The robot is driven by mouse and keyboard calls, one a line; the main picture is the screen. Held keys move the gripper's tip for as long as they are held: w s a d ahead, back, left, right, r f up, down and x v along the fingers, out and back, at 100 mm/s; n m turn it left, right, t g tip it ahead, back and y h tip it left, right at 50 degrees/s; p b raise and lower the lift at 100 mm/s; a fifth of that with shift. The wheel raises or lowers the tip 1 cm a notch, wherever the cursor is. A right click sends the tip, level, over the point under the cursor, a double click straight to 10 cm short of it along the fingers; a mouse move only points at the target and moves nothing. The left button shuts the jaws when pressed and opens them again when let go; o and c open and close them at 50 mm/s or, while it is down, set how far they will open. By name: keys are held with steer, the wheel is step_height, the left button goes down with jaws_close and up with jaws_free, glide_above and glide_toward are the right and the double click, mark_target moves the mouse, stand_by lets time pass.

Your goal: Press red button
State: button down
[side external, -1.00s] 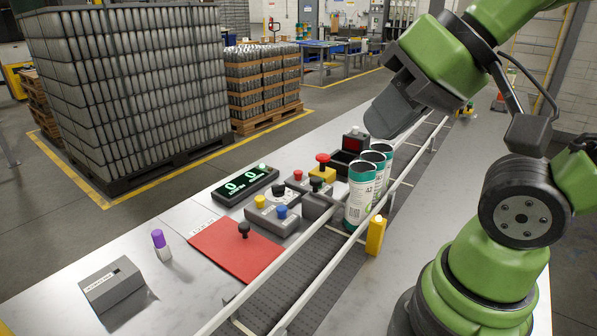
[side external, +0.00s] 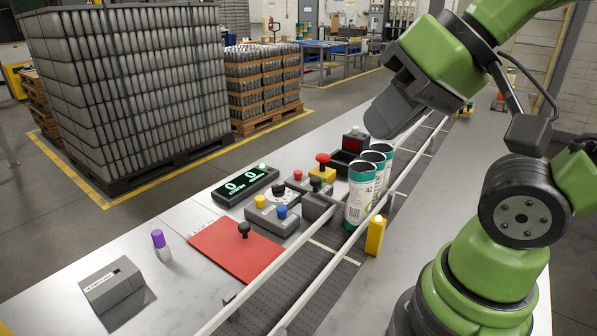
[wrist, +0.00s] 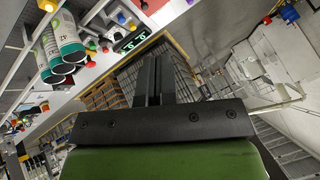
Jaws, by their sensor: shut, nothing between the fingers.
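A small red button (side external: 298,175) sits on a grey control box behind the conveyor. A larger red mushroom button (side external: 322,158) stands on a yellow base just to its right; I cannot tell which one the task names. My gripper (side external: 382,122) hangs above and to the right of both, well apart from them. Its fingers show shut and empty in the wrist view (wrist: 153,80). Several teal-and-white cans (side external: 360,195) stand together on the conveyor, below my gripper.
Conveyor rails (side external: 290,268) run diagonally past the buttons. A yellow sensor post (side external: 376,235) stands at the near rail. Other controls include a black-knobbed lever on a red plate (side external: 222,243), a display (side external: 245,186) and yellow and blue buttons. A purple-capped marker (side external: 160,245) stands at left.

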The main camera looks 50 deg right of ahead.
steer(key=w+d+r+m, duration=0.2)
steer(key=w+m, duration=0.3)
steer(key=w, duration=0.6)
steer(key=m+t, duration=0.2)
steer(key=m, duration=1.4)
glide_above(298, 173)
step_height(298, 173, down, 17)
steer(key=shift+w+d+f, duration=0.1)
steer(key=shift+d+f, duration=0.05)
steer(key=shift+f, duration=0.1)
steer(key=shift+f, duration=4.3)
